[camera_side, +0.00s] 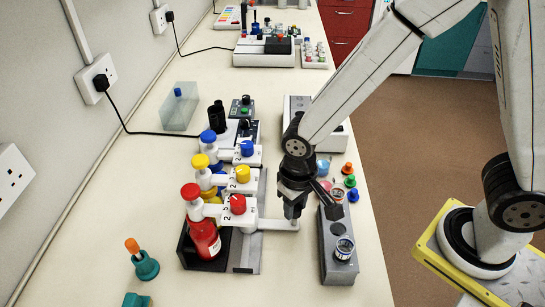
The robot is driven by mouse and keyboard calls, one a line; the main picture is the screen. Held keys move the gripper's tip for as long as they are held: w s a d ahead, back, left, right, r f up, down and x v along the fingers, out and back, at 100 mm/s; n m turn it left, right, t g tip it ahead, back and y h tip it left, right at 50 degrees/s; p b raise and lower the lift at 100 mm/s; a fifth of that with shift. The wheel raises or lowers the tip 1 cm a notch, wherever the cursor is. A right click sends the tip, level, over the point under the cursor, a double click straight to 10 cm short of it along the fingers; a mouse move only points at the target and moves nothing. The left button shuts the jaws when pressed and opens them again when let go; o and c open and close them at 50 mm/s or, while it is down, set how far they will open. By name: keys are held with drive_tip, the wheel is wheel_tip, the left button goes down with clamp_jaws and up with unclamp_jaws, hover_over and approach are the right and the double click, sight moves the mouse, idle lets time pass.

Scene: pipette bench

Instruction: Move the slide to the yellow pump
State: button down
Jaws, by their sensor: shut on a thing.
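The pump stand has a red pump (191,191) nearest, a yellow pump (200,161) behind it and a blue pump (208,136) farthest. A grey rail (246,258) runs along their right side. A pale bar (277,225), seemingly part of the slide, sticks out to the right of the rail, level with the red pump. My gripper (293,216) points down and is shut at the right end of this bar. The fingers hide the exact grip. The rest of the slide is hard to make out below the red pump's white arm.
A grey rack (327,254) with open vials stands close on the right. Coloured caps (350,182) lie behind it. A teal stand with an orange top (146,265) is at front left. A clear box (180,112) is by the wall.

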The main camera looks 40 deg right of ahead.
drive_tip(key=shift+w+a+r, duration=0.1)
drive_tip(key=shift+c, duration=1.6)
unclamp_jaws()
drive_tip(key=shift+r, duration=0.15)
drive_tip(key=shift+r, duration=3.75)
drive_tip(key=s+d+f+t, duration=0.1)
drive_tip(key=d+f+t, duration=0.1)
drive_tip(key=d, duration=1.2)
drive_tip(key=shift+s+d+f+t, duration=0.3)
drive_tip(key=shift+s+d+f, duration=0.05)
drive_tip(key=shift+d+f, duration=0.1)
